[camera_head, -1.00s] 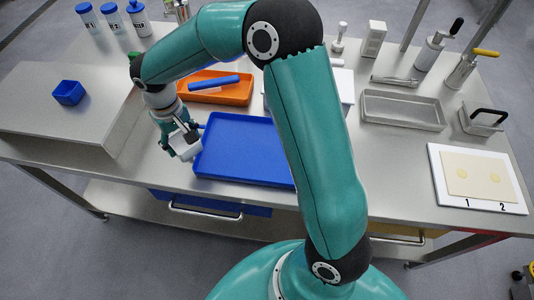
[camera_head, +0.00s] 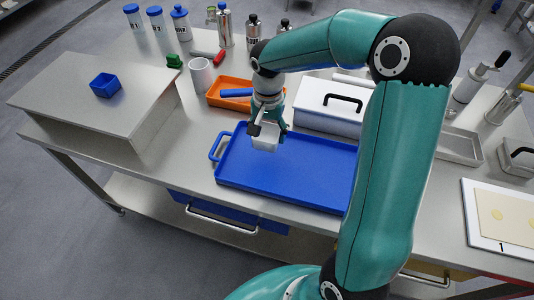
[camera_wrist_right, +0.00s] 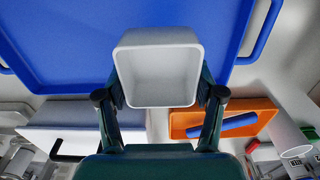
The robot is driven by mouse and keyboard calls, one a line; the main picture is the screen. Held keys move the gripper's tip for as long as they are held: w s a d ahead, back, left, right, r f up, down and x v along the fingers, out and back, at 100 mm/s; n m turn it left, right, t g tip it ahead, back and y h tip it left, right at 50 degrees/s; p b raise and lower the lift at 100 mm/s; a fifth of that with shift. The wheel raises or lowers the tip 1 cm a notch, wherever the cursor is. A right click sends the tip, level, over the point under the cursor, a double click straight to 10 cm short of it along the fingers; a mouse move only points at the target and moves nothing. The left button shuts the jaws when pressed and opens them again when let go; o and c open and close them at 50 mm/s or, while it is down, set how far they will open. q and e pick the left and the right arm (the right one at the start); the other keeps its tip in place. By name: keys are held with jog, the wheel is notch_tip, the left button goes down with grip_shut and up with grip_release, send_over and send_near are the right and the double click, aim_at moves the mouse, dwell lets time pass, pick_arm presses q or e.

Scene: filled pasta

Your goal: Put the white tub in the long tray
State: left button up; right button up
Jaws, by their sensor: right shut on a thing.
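The small white square tub (camera_head: 265,143) is held by my right gripper (camera_head: 268,128), whose fingers are shut on its sides. In the right wrist view the tub (camera_wrist_right: 158,75) sits between the two fingertips (camera_wrist_right: 160,92), its empty inside facing the camera. The tub is over the far left part of the blue tray (camera_head: 290,180); I cannot tell whether it touches the tray. The blue tray lies flat and empty, its right end hidden by my arm. A grey metal tray (camera_head: 462,150) is farther right, partly behind my arm. My left gripper is not in view.
A white box with a black handle (camera_head: 318,112) and an orange tray (camera_head: 218,97) with a blue-handled thing stand behind the blue tray. A white cup (camera_head: 200,76) is left of the orange tray. A raised grey platform (camera_head: 60,105) carries a small blue bin (camera_head: 105,84).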

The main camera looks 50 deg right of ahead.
aim_at(268, 159)
notch_tip(268, 159, down, 9)
jog(key=shift+r, duration=0.1)
dwell(0.4)
jog(key=o, duration=0.6)
jog(key=shift+f, duration=0.2)
jog(key=o, duration=0.5)
jog(key=shift+c, duration=0.2)
jog(key=shift+r, duration=0.1)
jog(key=shift+r, duration=0.15)
notch_tip(268, 159, up, 12)
jog(key=shift+f, duration=0.1)
